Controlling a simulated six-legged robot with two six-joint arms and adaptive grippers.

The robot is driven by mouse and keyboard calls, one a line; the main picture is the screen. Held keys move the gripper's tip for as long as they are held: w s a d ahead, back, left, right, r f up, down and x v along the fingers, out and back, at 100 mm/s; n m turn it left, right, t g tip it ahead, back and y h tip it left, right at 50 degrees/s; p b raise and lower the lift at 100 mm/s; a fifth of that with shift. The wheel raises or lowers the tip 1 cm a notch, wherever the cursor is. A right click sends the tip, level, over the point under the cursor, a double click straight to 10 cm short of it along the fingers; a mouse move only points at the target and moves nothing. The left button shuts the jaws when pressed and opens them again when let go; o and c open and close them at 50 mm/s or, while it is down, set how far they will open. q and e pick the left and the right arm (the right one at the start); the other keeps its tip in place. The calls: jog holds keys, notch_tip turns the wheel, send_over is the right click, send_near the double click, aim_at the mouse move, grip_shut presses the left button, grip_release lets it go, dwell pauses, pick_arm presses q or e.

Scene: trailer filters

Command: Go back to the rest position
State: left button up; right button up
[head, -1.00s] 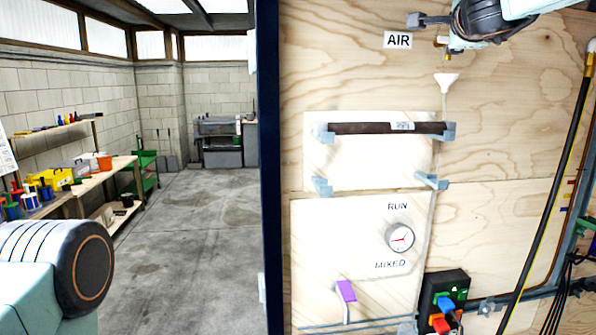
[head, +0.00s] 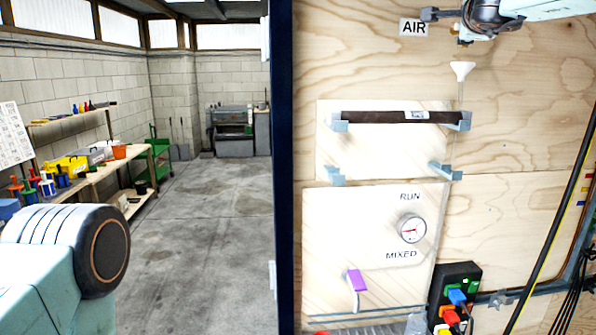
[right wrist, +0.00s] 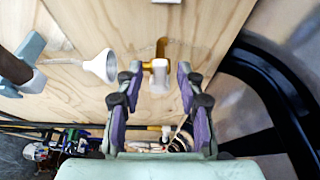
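My right gripper (right wrist: 158,76) is open in the right wrist view, its purple-padded fingers on either side of a brass valve with a white handle (right wrist: 160,80). I cannot tell whether a finger touches it. In the head view the right gripper (head: 448,24) is at the top right, in front of the plywood wall beside the AIR label (head: 413,27). My left arm shows at the lower left, but its gripper is out of view.
A white funnel (head: 462,70) is below the right gripper. A dark filter tube (head: 400,117) rests on upper grey brackets; the lower brackets (head: 445,171) are empty. A gauge (head: 412,229), purple-handled lever (head: 356,282) and black hose (head: 560,200) are nearby. Floor at left is clear.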

jog(key=shift+v, duration=3.65)
jog(key=x, duration=0.7)
jog(key=shift+w+d+f+n+t, duration=0.1)
jog(key=shift+f+n+t, duration=0.25)
jog(key=shift+n, duration=0.5)
jog(key=shift+w+d+f+n+t, duration=0.1)
jog(key=shift+f+n+t, duration=0.2)
jog(key=shift+n, duration=0.55)
jog(key=shift+a+f, duration=0.1)
jog(key=shift+f, duration=0.05)
